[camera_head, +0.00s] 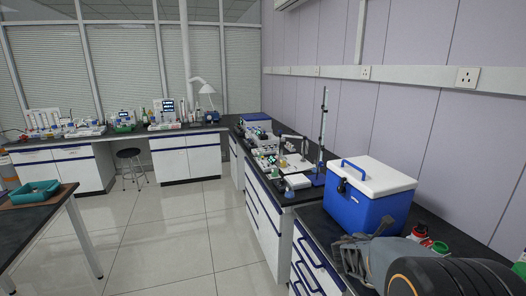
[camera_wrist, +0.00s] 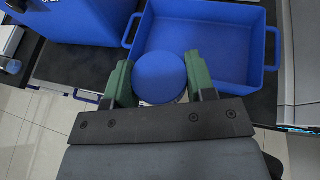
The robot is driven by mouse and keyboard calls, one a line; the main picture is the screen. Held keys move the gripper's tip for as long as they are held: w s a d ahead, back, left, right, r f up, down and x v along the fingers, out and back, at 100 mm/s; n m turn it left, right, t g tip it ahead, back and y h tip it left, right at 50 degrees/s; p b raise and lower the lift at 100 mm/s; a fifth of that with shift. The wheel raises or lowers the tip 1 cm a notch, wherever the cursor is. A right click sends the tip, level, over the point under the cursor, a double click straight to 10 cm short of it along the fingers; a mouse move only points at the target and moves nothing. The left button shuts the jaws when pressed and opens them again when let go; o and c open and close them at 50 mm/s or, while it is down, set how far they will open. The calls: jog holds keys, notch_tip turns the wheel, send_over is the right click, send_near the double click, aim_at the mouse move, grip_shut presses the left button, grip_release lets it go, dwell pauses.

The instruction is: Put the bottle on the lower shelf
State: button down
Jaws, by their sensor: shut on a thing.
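The bottle (camera_wrist: 160,76) shows in the wrist view from above as a round blue cap, with a little of its paler body below. My gripper (camera_wrist: 158,88) has its two green fingers on either side of the cap, shut on the bottle. It holds the bottle over the near left part of a blue tray. Whether the bottle touches anything beneath is hidden. In the head view my arm reaches over the right-hand bench, and the bottle cannot be made out there. No lower shelf can be made out in either view.
A blue tray (camera_wrist: 222,42) with side handles lies on the dark bench. A blue cool box (camera_head: 368,197) with a white lid stands close by. A retort stand (camera_head: 321,140) and lab equipment stand farther along.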

jog(key=w+a+f+n+t+y, duration=0.1)
jog(key=a+f+n+t+y, duration=0.2)
jog(key=a, duration=0.6)
jog(key=a+f+n+t+y, duration=0.2)
jog(key=a+f+n+y, duration=0.1)
jog(key=a, duration=0.7)
jog(key=shift+w+f+n+t+y, duration=0.35)
jog(key=shift+n+y, duration=0.35)
jog(key=shift+n, duration=0.3)
jog(key=shift+a, duration=0.2)
